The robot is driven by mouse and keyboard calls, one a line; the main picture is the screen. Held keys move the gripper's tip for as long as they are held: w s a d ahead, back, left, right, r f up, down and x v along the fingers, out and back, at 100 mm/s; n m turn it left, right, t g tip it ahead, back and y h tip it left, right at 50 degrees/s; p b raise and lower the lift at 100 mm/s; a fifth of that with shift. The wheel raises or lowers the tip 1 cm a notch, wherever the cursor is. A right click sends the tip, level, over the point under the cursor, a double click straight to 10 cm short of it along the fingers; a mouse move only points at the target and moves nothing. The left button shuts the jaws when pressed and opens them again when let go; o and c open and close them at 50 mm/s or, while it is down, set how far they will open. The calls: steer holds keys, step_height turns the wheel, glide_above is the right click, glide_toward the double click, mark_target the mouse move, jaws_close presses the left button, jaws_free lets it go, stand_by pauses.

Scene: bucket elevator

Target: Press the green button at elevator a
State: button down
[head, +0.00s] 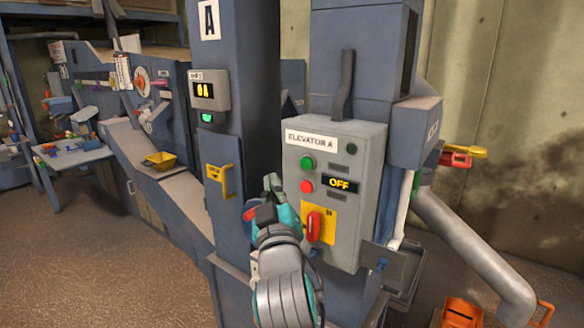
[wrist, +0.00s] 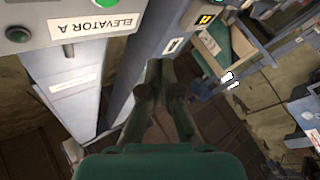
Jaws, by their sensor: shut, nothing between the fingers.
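The grey control box (head: 335,200) labelled "ELEVATOR A" is mounted on a blue column in the head view. Its green button (head: 307,162) sits on the upper left of the panel, above a red button (head: 307,186). In the wrist view the label appears upside down, and part of the green button (wrist: 88,3) shows at the top edge. My gripper (head: 272,182) is to the left of the box and a little lower than the green button in the picture. It is shut and empty, and in the wrist view its fingers (wrist: 162,78) are apart from the button.
The panel also has an "OFF" display (head: 340,183) and a red rotary switch (head: 318,224) on a yellow plate. A blue post marked "A" (head: 222,120) stands to the left. A grey pipe (head: 470,245) and an orange bin (head: 462,313) are at right.

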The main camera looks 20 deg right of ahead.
mark_target(301, 160)
steer(key=shift+a+r, duration=0.1)
stand_by(0.3)
steer(key=shift+w+d, duration=0.85)
steer(key=shift+d, duration=0.35)
steer(key=shift+w+d, duration=0.9)
steer(key=shift+d, duration=0.3)
steer(key=shift+w+d, duration=0.85)
steer(key=shift+d, duration=0.35)
steer(key=shift+w+d, duration=0.1)
steer(key=shift+d, duration=0.05)
steer(key=shift+w+d, duration=0.15)
steer(key=shift+d, duration=0.05)
steer(key=shift+w+d, duration=0.3)
steer(key=shift+d, duration=0.1)
steer(key=shift+a, duration=0.1)
steer(key=shift+s+a, duration=0.55)
steer(key=shift+a, duration=0.1)
steer(key=shift+a, duration=0.1)
